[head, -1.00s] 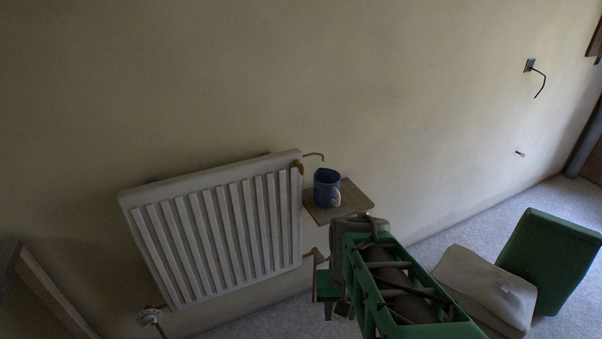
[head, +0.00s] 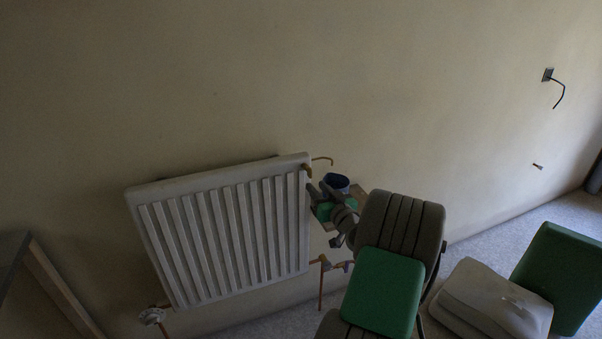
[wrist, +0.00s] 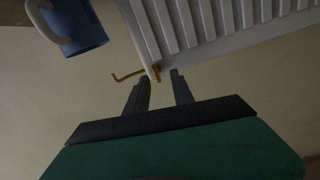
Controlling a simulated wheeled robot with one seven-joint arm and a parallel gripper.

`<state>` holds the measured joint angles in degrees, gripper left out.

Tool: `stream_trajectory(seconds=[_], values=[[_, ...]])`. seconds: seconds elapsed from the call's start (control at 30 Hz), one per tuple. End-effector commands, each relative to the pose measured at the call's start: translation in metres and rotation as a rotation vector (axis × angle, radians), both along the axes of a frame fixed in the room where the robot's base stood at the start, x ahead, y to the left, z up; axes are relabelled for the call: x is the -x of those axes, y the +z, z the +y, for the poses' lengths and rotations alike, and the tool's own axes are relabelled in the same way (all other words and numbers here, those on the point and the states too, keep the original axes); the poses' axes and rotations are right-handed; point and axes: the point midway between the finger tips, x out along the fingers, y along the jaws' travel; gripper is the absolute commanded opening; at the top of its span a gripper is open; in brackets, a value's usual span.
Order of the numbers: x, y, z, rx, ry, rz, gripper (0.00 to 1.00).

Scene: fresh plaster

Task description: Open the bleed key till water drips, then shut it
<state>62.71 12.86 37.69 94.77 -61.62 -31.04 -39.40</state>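The white radiator (head: 225,232) hangs tilted on the wall, and its slatted front also shows in the wrist view (wrist: 220,25). The brass bleed key (head: 307,170) is at its upper right corner, and it also shows in the wrist view (wrist: 156,73). A thin bent spout (head: 324,160) sticks out beside it. My gripper (wrist: 161,76) is open, its two fingertips apart just short of the key, with the key seen between them. The blue mug (head: 337,182) is partly hidden behind my gripper. I see no water drops.
The mug stands on a small wooden shelf (head: 360,192), mostly covered by my arm. Copper pipes (head: 321,285) and a valve (head: 152,316) sit below the radiator. A wooden frame (head: 62,288) leans at lower left.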

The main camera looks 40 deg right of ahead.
Motion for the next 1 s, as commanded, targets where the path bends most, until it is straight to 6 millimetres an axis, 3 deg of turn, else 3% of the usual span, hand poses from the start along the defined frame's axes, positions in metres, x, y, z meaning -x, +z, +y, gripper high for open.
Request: stream_trajectory(seconds=[0.07,0.17,0.6,0.87,1.0], values=[[0.001,0.012,-0.010,0.090,-0.045,-0.025,0.29],[-0.005,0.012,-0.008,0.132,-0.038,-0.012,0.29],[-0.071,0.012,-0.030,0.130,-0.041,-0.009,0.29],[-0.073,0.011,-0.032,0.130,-0.044,-0.009,0.29],[-0.073,0.010,-0.032,0.129,-0.044,-0.009,0.19]])
